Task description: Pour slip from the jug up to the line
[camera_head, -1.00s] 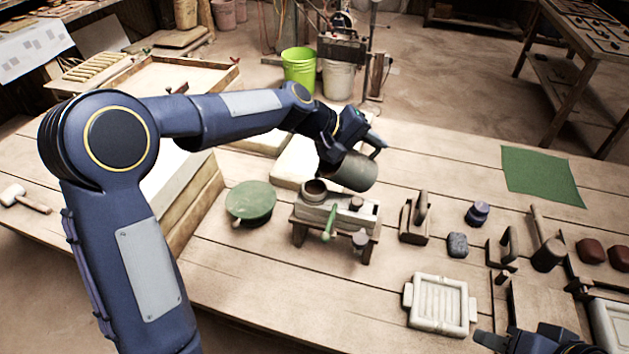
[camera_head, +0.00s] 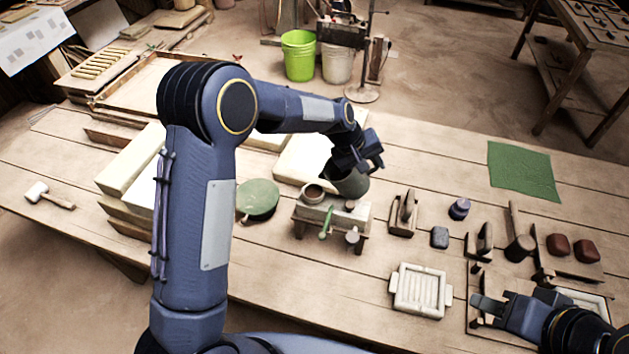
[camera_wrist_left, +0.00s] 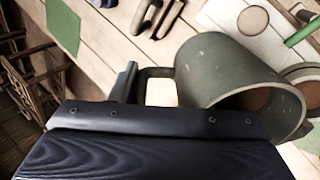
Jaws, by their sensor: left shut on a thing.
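The grey-green jug (camera_head: 351,184) is held by its handle in my left gripper (camera_head: 364,160). It is just behind and to the right of the small round pot (camera_head: 312,194) on the wooden stand (camera_head: 333,220) in the head view. In the left wrist view the jug (camera_wrist_left: 215,65) has its mouth toward the lower right, with brown slip (camera_wrist_left: 262,98) inside. The pot's rim shows partly behind it. No stream of slip shows. The fill line cannot be made out. My right gripper (camera_head: 490,305) is at the lower right, away from the jug; its jaw gap is unclear.
A green round disc (camera_head: 258,200) lies left of the stand. A pale ribbed mould (camera_head: 419,290) and several hand tools stand to the right. A green cloth (camera_head: 522,170) lies at the back right. Plaster slabs (camera_head: 305,165) lie behind the stand.

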